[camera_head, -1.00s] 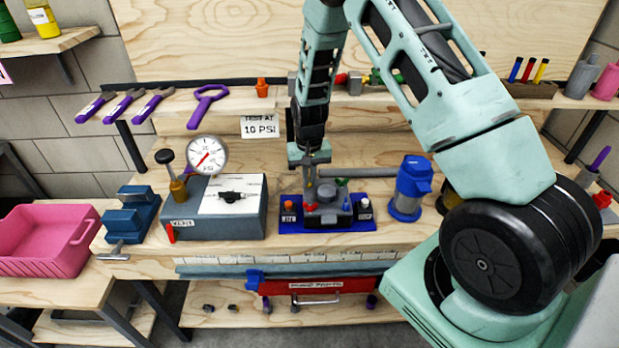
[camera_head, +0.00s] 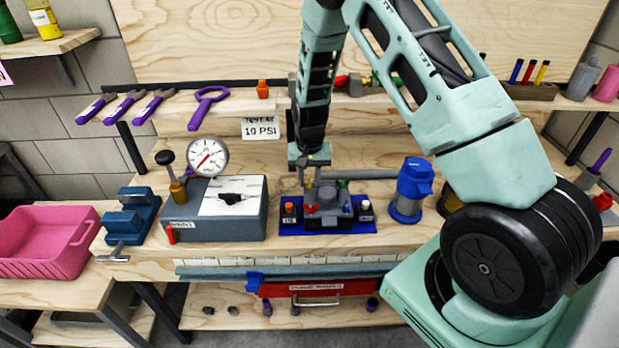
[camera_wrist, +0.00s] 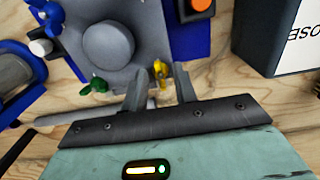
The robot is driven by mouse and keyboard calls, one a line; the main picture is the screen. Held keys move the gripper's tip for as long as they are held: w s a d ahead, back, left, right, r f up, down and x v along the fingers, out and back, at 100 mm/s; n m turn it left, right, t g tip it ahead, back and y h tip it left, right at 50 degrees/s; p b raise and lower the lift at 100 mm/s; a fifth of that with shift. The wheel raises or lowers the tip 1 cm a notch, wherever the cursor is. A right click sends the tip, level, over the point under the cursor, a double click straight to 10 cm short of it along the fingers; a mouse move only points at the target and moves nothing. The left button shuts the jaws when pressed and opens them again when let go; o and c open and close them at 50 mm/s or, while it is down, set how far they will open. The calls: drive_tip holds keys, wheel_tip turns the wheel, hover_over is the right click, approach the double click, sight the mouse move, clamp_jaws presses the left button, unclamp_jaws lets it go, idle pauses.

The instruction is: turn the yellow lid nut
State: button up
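The yellow lid nut (camera_wrist: 161,73) shows in the wrist view at the edge of a grey lid with a round knob (camera_wrist: 108,45). My gripper (camera_wrist: 161,70) is open, with one finger on each side of the yellow nut and a gap visible on both sides. In the head view my gripper (camera_head: 316,178) points down at the back of the grey lidded housing (camera_head: 327,212) on its blue base (camera_head: 345,228). The yellow nut cannot be made out there. A green nut (camera_wrist: 94,85) sits left of the yellow one in the wrist view.
A grey rod (camera_head: 358,174) extends right from behind the housing. A blue canister (camera_head: 410,190) stands to the right, a grey-blue box (camera_head: 250,222) with a gauge (camera_head: 207,157) to the left. The front bench strip is clear.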

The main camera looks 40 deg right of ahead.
drive_tip(key=shift+r, duration=0.1)
wheel_tip(320, 180, up, 17)
drive_tip(key=b, duration=0.2)
drive_tip(key=shift+b, duration=0.4)
drive_tip(key=shift+r, duration=0.1)
idle(0.3)
drive_tip(key=s+a+r+n+y, duration=0.15)
drive_tip(key=s+a+n, duration=0.25)
drive_tip(key=s+a, duration=0.45)
drive_tip(key=s+a+r+n, duration=0.2)
drive_tip(key=s+a+n, duration=0.3)
drive_tip(key=a, duration=0.7)
drive_tip(key=s+a+n, duration=0.2)
drive_tip(key=s, duration=0.6)
drive_tip(key=s+a+f+n, duration=0.1)
drive_tip(key=s+a+n, duration=0.2)
drive_tip(key=s, duration=0.6)
drive_tip(key=shift+a+f+n+h, duration=0.15)
drive_tip(key=shift+a+n+h, duration=0.15)
drive_tip(key=shift+h, duration=0.15)
